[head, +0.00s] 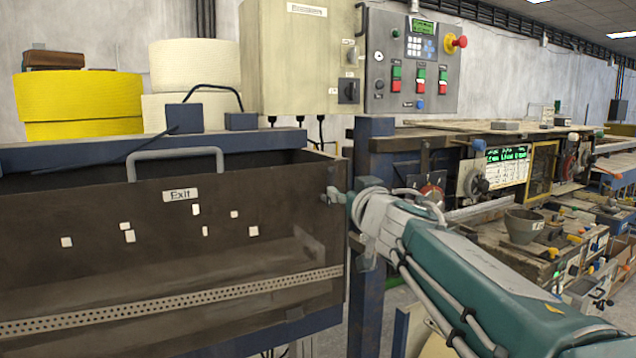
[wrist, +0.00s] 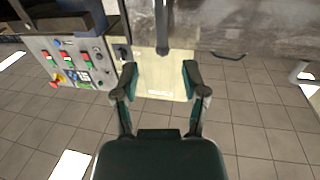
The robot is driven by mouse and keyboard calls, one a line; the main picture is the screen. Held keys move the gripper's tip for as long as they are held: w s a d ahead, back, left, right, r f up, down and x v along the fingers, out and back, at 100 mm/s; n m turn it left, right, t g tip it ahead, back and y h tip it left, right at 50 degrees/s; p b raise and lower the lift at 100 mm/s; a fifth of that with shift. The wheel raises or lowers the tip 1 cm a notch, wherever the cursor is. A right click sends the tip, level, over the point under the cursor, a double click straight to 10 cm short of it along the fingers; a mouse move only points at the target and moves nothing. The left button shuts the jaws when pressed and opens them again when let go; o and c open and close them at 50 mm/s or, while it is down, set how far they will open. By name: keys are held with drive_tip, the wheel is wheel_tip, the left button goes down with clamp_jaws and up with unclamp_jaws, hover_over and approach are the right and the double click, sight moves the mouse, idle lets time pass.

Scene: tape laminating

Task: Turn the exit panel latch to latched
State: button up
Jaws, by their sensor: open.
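The exit panel (head: 100,205) is a dark brown, see-through front with an "Exit" label (head: 180,195) and a grey handle on top, at the left of the head view. My gripper (head: 343,198) is at the panel's right edge, largely hidden by my own arm. A small grey piece (head: 331,197) there looks like the latch; its setting cannot be made out. In the wrist view my gripper (wrist: 160,78) is open, fingers spread apart. A dark upright bar (wrist: 162,30), possibly the latch lever, lies beyond and between the fingertips, apparently untouched.
A beige electrical box (head: 298,60) and a grey control panel (head: 412,62) with buttons and a red knob stand above and behind. A blue post (head: 362,290) stands beside the panel. Machines with a grey bucket (head: 523,226) are on the right. Yellow and cream rolls sit upper left.

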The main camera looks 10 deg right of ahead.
sight(332, 182)
drive_tip(key=w, duration=0.2)
drive_tip(key=w+a, duration=0.1)
drive_tip(key=w, duration=0.4)
drive_tip(key=shift+w+a, duration=0.15)
drive_tip(key=shift+w, duration=0.15)
drive_tip(key=shift+c, duration=0.4)
clamp_jaws()
